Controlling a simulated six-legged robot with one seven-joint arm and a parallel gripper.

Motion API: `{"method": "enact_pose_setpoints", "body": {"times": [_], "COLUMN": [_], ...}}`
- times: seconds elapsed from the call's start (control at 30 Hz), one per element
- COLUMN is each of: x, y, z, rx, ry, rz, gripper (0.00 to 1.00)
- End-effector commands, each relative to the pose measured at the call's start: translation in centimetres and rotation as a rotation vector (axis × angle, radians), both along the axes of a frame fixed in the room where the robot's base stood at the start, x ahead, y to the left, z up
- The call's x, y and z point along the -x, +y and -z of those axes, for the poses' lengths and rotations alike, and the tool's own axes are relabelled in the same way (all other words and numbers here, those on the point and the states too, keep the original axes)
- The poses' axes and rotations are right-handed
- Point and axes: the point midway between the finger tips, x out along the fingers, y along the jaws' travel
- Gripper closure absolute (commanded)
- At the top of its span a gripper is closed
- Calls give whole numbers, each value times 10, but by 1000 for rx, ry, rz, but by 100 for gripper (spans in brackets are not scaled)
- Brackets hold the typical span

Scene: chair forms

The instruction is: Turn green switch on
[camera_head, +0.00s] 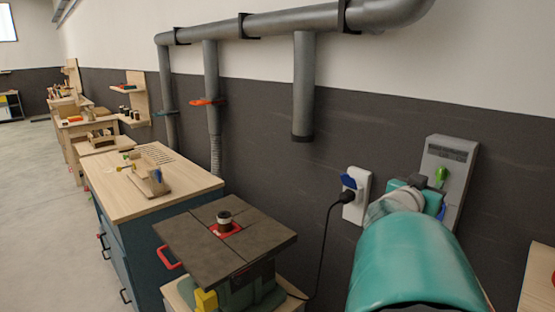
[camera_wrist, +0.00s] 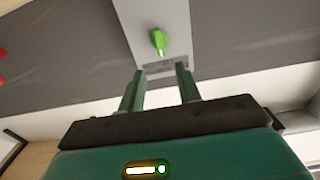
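The green switch (camera_head: 440,174) is a small knob on a grey wall box (camera_head: 450,160) at the right of the head view. In the wrist view the green switch (camera_wrist: 158,41) stands out from the box (camera_wrist: 176,15), ahead of and between my fingers. My gripper (camera_wrist: 158,82) has its two dark green fingers apart, with nothing between them. The fingertips are near the lower edge of the box and do not appear to touch the switch. In the head view my teal arm hides the lower left part of the box.
A white socket (camera_head: 357,195) with a blue part and a black plug is left of the box, its cable hanging down. A router table (camera_head: 225,240) and a wooden workbench (camera_head: 130,190) stand along the wall at left. Grey pipes (camera_head: 290,22) run above. The floor at far left is clear.

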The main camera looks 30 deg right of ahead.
Motion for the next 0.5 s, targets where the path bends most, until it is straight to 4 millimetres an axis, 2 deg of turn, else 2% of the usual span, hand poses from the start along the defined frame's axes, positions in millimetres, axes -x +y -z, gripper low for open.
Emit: {"method": "enact_pose_setpoints", "body": {"times": [0.1, 0.3, 0.5], "x": [-4, -11, -16], "y": [-25, -61, -80], "z": [1, 1, 0], "rx": [-2, -1, -1], "ry": [0, 0, 0], "rz": [1, -1, -3], "gripper": [66, 66, 66]}}
